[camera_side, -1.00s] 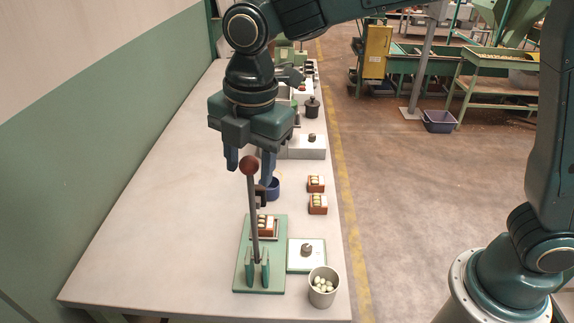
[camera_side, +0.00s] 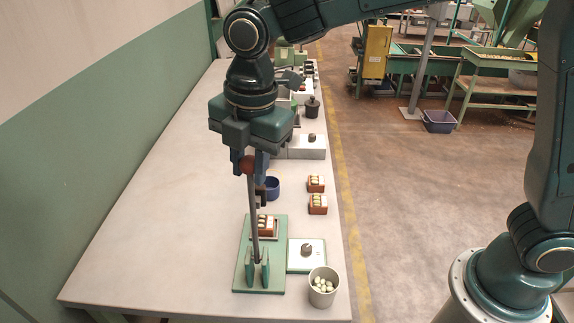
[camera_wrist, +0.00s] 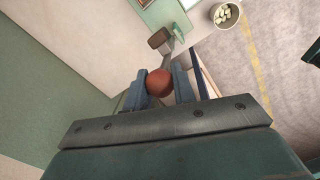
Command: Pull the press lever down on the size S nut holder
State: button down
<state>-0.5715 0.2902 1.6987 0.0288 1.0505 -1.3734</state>
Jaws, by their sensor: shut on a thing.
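The press lever (camera_side: 253,215) stands near upright on a green base plate (camera_side: 241,275) and carries a red-brown ball knob (camera_side: 248,165). A red-brown nut holder (camera_side: 267,233) with pale nuts sits on the plate behind the lever. My gripper (camera_side: 249,163) is at the top of the lever, shut on the knob. In the wrist view the knob (camera_wrist: 159,83) lies between the two blue fingers. A dark block (camera_side: 260,195) is on the lever below the knob. No size mark on the holder is legible.
A cup of pale nuts (camera_side: 323,287) and a white plate with a dark knob (camera_side: 306,254) stand right of the base. Two small nut holders (camera_side: 317,204) and a blue cup (camera_side: 271,189) sit behind. The table's left side is clear.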

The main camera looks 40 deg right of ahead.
jog(key=w+d+f+g+y, duration=0.3)
jog(key=w+d+f, duration=0.6)
jog(key=w+d, duration=0.2)
jog(key=shift+w+d+f+g+y, duration=0.4)
jog(key=shift+w+d+f, duration=0.1)
jog(key=shift+f, duration=1.6)
jog(key=shift+w+d+f+g+y, duration=0.35)
jog(key=shift+w+d+f+y, duration=0.1)
jog(key=shift+f, duration=1.7)
jog(key=shift+w+d+f+g+y, duration=0.4)
jog(key=shift+w+f, duration=0.1)
jog(key=shift+f, duration=1.6)
jog(key=c, duration=1.2)
grip_release()
